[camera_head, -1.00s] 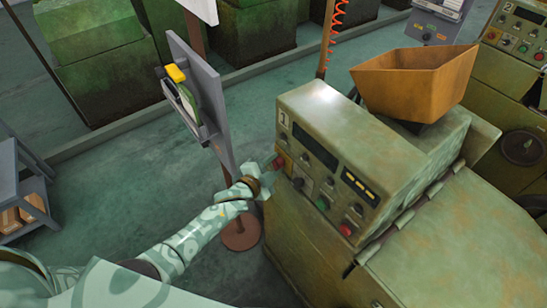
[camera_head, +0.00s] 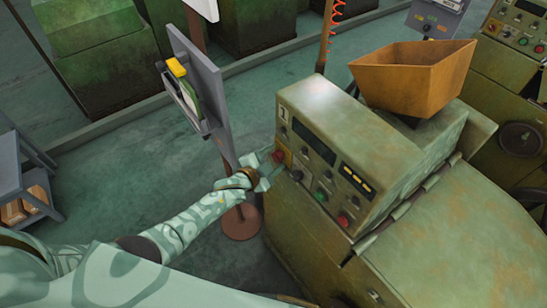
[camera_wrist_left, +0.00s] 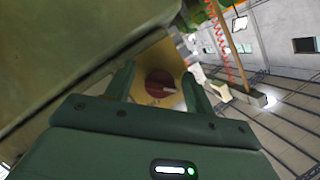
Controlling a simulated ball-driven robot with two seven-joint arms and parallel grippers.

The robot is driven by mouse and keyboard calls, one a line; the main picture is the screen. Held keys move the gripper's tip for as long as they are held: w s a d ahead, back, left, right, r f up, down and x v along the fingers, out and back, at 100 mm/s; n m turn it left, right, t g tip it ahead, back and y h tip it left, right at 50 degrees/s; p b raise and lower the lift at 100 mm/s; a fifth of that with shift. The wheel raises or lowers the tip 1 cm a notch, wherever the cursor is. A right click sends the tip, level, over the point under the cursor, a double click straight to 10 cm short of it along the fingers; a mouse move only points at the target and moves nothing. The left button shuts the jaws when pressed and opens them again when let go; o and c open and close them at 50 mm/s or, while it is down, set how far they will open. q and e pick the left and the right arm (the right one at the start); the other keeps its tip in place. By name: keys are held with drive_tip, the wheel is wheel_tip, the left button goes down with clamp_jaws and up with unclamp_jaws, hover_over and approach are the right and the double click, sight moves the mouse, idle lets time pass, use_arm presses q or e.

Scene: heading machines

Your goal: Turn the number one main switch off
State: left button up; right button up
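The number one machine (camera_head: 330,145) carries a plate marked 1 and a sloped control panel. Its main switch, a red rotary knob (camera_head: 278,157) on a yellow plate, sits at the left end of the panel. My left gripper (camera_head: 268,166) is right at this knob, partly covering its surround. In the left wrist view, the red switch (camera_wrist_left: 160,83) lies between the tips of my left gripper (camera_wrist_left: 158,72), with gaps visible on both sides. The fingers are open. The knob shows a light mark toward its right side. My right gripper is not in view.
A sign board with a yellow-topped box (camera_head: 205,85) stands on a post left of the machine, close to my left arm. An orange hopper (camera_head: 412,78) sits on the machine. A second machine (camera_head: 515,75) is at the right. A grey shelf (camera_head: 25,180) stands at the left.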

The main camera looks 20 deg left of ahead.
use_arm(q)
drive_tip(key=shift+r, duration=0.1)
drive_tip(key=p+v, duration=0.2)
drive_tip(key=v, duration=1.4)
drive_tip(key=shift+s, duration=0.15)
drive_tip(key=s+a+f+n+g+y+b, duration=0.25)
drive_tip(key=s+f, duration=0.25)
drive_tip(key=f, duration=0.6)
drive_tip(key=s+a+f+n+g+y+b, duration=0.1)
drive_tip(key=s+a+f+n+g+b, duration=0.25)
drive_tip(key=f, duration=0.65)
drive_tip(key=s+a+f+n+g+y+b, duration=0.1)
drive_tip(key=s+a+f+y+b, duration=0.15)
drive_tip(key=s+f, duration=0.65)
drive_tip(key=s+d+f+n+g+b, duration=0.1)
drive_tip(key=s+d+f+g+b, duration=0.1)
drive_tip(key=s+f+b, duration=0.5)
drive_tip(key=s+d+f+n+g+b, duration=0.1)
drive_tip(key=s+f+g+b, duration=0.3)
drive_tip(key=s+f+b, duration=0.3)
drive_tip(key=s+f, duration=0.5)
drive_tip(key=f, duration=0.5)
drive_tip(key=shift+s+d+n, duration=0.2)
drive_tip(key=shift+d+n, duration=0.2)
